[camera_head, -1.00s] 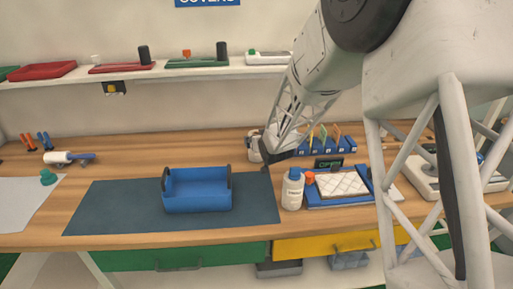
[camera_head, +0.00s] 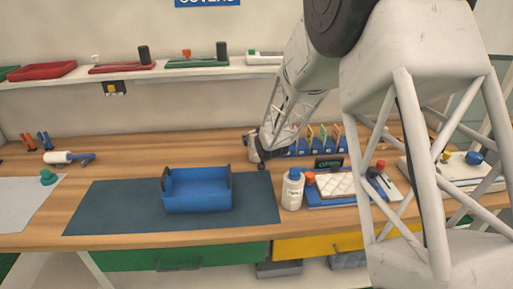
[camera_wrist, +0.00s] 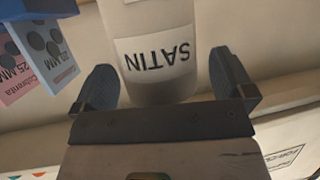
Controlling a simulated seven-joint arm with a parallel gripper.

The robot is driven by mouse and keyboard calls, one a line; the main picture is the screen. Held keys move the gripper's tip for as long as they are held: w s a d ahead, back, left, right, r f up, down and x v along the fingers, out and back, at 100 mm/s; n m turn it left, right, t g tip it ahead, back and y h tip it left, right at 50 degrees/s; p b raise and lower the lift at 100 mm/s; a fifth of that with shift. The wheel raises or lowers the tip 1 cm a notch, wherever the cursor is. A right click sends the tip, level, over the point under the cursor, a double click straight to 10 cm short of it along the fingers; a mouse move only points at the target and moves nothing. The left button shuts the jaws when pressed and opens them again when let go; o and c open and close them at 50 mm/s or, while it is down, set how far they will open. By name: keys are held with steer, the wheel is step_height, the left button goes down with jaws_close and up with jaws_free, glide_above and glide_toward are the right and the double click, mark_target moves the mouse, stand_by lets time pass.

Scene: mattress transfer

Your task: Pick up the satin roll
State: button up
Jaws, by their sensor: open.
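The satin roll (camera_wrist: 160,60) is a pale cylinder with a white label reading SATIN, upside down in the wrist view. My gripper (camera_wrist: 164,84) is open, with one dark finger on each side of the roll's label area. The fingers appear apart from the roll, with a narrow gap on each side. In the head view my gripper (camera_head: 260,155) is low over the wooden bench, behind the right end of the dark mat, and it mostly hides the roll there.
A blue tote (camera_head: 198,192) stands on the dark mat (camera_head: 110,205). A white bottle (camera_head: 292,190) and a blue tray with a quilted white pad (camera_head: 340,186) are in front of my arm. A blue rack of coloured cards (camera_head: 320,146) is close to the right of my gripper.

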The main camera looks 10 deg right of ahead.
steer(key=shift+w+a+f, duration=0.1)
steer(key=shift+w+f, duration=0.1)
steer(key=shift+w, duration=0.2)
stand_by(0.3)
steer(key=c, duration=1.2)
